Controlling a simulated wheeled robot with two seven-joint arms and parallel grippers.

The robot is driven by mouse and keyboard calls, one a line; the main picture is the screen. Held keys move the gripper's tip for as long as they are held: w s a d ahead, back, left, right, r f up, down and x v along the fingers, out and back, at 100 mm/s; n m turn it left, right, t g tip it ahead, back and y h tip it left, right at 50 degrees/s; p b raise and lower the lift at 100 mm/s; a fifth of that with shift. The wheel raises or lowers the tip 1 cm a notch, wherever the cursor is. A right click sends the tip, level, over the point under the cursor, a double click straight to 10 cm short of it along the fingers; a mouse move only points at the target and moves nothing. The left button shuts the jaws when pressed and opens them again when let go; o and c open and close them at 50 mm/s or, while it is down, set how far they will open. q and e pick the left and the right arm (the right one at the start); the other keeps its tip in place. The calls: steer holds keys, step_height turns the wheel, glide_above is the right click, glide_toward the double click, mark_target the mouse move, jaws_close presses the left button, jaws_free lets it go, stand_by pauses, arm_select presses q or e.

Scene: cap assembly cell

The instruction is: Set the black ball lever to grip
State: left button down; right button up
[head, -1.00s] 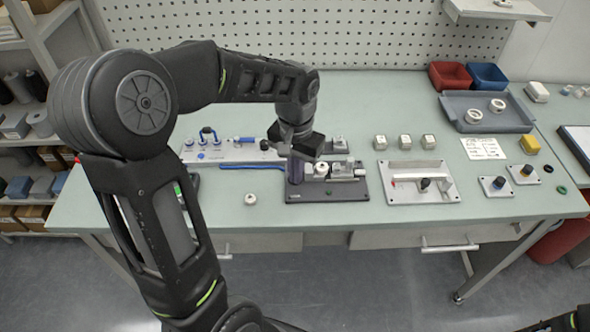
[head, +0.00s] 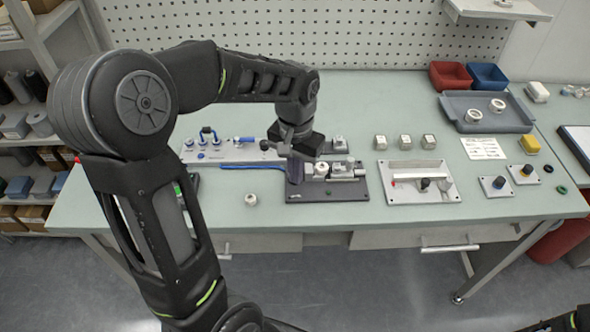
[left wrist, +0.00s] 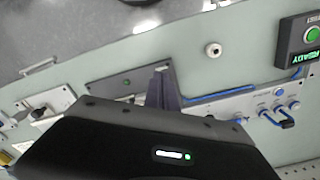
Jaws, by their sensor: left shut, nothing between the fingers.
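My left gripper (head: 296,171) is shut and empty, pointing down at the left part of the dark-based fixture (head: 330,195). In the left wrist view its fingers (left wrist: 164,88) stand over or in front of the fixture's dark plate (left wrist: 112,84). I cannot tell whether they touch anything. The gripper hides the left part of the fixture, and I make out no ball lever there. A black ball-shaped knob (head: 425,184) shows on the silver panel (head: 405,198) to the right, apart from the gripper. I cannot read any grip marking.
A light panel (head: 215,154) with blue knobs lies behind and left of the gripper, with a blue strip (head: 250,167) beside it. A white ring-shaped part (head: 251,199) lies left of the fixture. A grey tray (head: 458,112) stands at the back right. The left front bench is mostly clear.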

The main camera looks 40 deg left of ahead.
arm_select(q)
steer(key=shift+f+b, duration=1.25)
steer(key=shift+f, duration=0.45)
